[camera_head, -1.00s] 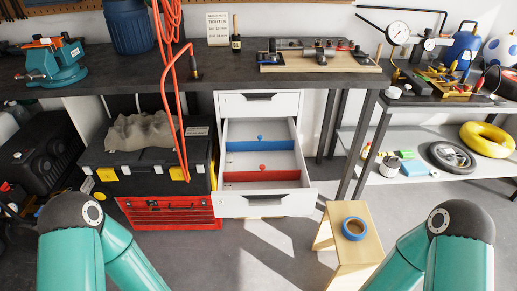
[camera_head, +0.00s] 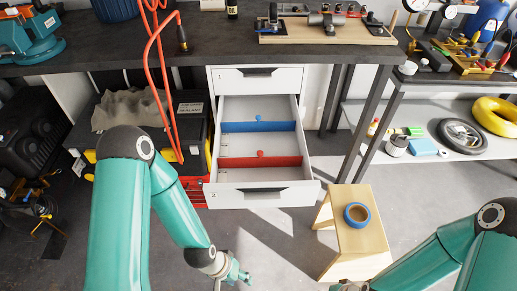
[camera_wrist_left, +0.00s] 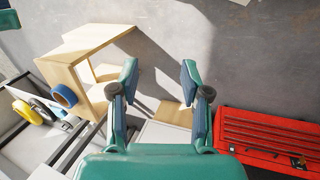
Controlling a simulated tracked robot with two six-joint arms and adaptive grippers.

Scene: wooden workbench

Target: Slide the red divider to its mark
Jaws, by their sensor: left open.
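The red divider (camera_head: 260,162) stands across the open white drawer (camera_head: 262,196), near its front, with a red knob (camera_head: 260,153) on top. A blue divider (camera_head: 258,126) with a blue knob stands farther back. I cannot clearly make out the mark. My left gripper (camera_head: 238,275) is low in front of the drawer, apart from it and below its front panel. In the left wrist view the left gripper (camera_wrist_left: 159,74) has its fingers spread, with nothing between them.
A wooden stool (camera_head: 350,238) with a blue tape roll (camera_head: 357,215) stands right of the drawer. Left of it are a black toolbox and a red tool chest (camera_wrist_left: 270,137). The dark bench top (camera_head: 220,45) overhangs the drawer; a red hose hangs at left.

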